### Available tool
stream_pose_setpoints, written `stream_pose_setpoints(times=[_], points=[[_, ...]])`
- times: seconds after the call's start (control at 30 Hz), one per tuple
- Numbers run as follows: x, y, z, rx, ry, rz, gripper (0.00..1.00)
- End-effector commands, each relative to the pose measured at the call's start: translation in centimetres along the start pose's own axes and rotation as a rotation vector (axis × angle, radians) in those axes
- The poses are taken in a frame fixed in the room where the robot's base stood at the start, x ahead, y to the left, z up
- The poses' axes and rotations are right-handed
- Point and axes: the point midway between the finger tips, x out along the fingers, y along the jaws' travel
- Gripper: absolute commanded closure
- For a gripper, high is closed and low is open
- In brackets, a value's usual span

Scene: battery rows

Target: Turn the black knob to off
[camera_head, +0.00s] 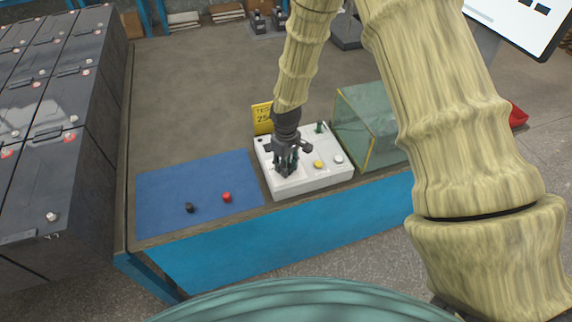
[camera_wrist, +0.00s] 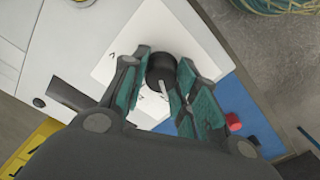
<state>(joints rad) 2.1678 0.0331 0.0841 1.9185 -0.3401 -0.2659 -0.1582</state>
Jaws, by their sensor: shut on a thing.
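The black knob (camera_wrist: 160,68) stands on a white label plate (camera_wrist: 120,60) on the white control box (camera_head: 315,180). A pale pointer line shows on the knob's near side in the wrist view. Small dark marks are on the plate, too small to read. My gripper (camera_head: 286,172) points down over the left part of the box. In the wrist view my gripper (camera_wrist: 164,62) has its two teal-padded fingers on either side of the knob, shut on it. In the head view the fingers hide the knob.
The box also bears a yellow button (camera_head: 318,164), a white button (camera_head: 339,159) and a green switch (camera_head: 320,127). A yellow sign (camera_head: 262,117) stands behind it, a clear green cover (camera_head: 375,125) to its right. A blue mat (camera_head: 165,200) holds a black cap (camera_head: 189,207) and red cap (camera_head: 227,197).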

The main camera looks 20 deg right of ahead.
Motion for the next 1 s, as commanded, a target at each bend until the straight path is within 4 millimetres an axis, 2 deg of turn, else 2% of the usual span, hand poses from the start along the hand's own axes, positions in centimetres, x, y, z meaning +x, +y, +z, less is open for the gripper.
stream_pose_setpoints(times=[0.03,0.07,0.17,0.2,0.5,0.63,0.77,1.0], points=[[-0.1,0.1,0.0,0.0,0.0,0.001,0.94],[-0.1,0.1,0.0,0.0,0.0,0.001,0.69],[0.0,0.1,0.0,0.001,0.0,0.001,0.5],[0.0,0.1,0.0,0.001,0.0,0.001,0.49],[-0.1,0.0,0.0,0.001,0.0,0.001,0.49],[-0.7,0.1,0.0,0.001,0.001,0.001,0.49],[-2.3,0.1,0.0,0.001,0.001,0.001,0.49],[-6.1,0.1,-0.1,0.002,0.003,0.002,0.49]])
